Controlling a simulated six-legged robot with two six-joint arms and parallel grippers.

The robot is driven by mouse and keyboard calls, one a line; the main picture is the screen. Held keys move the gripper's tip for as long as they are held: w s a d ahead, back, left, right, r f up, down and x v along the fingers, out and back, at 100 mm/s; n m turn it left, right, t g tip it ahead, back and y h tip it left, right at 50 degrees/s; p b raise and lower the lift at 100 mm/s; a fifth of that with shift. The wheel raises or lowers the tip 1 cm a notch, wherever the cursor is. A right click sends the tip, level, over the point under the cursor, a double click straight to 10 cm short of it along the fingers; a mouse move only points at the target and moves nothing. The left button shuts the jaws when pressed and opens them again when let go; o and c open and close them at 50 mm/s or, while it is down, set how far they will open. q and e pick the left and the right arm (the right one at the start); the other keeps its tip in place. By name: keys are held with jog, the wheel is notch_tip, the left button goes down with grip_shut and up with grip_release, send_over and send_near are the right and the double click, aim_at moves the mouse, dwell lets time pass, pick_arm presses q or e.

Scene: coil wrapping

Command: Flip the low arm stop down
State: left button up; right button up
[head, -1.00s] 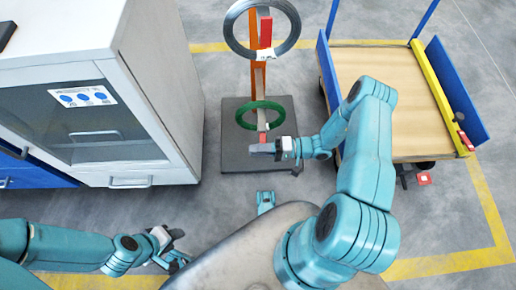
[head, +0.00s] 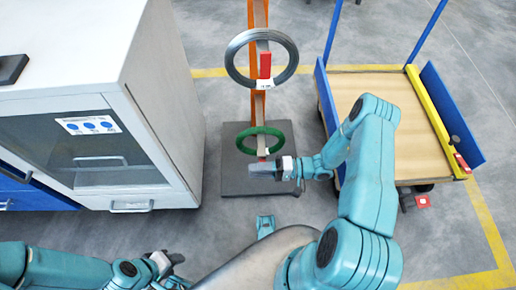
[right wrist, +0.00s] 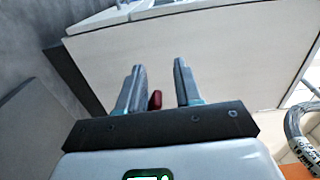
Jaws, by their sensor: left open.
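An orange post (head: 258,14) carries a grey wire coil (head: 237,72) on its upper arm and a green coil (head: 279,136) on its low arm. A red stop (head: 265,64) stands upright at the upper arm's end. My left gripper (head: 171,264) is open and empty, low at the left.
A white cabinet (head: 165,110) stands left of the post's dark base plate (head: 236,182). A cart with a wooden bed (head: 395,85), blue sides and a yellow bar stands at the right. Grey floor lies between the cabinet and my body.

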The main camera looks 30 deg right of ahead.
notch_tip(320, 180, up, 16)
jog(key=p, duration=0.5)
jog(key=shift+r, duration=0.1)
